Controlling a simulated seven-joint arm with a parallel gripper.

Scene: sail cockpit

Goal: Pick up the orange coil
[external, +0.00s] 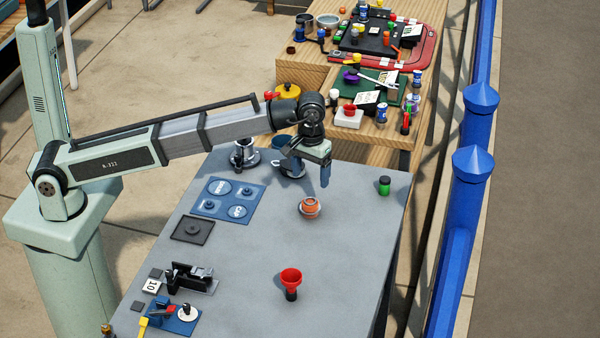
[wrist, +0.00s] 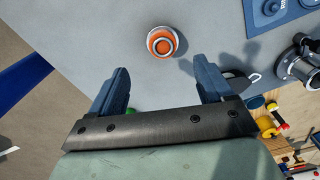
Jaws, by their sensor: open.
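The orange coil (external: 309,204) sits on a round grey piece on the grey table, right of the table's middle. In the wrist view the orange coil (wrist: 162,43) is at the top centre, ahead of and between the lines of the fingers, with nothing touching it. My gripper (external: 325,178) is above the table, beyond the coil in the external view, pointing down. In the wrist view my gripper (wrist: 160,82) shows two blue fingers spread wide apart with nothing held between them.
A red funnel-like cup (external: 290,280) stands near the front. A green jar (external: 384,186) is at the right. A blue mat (external: 228,199) and black plate (external: 193,229) lie left. The table around the coil is clear.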

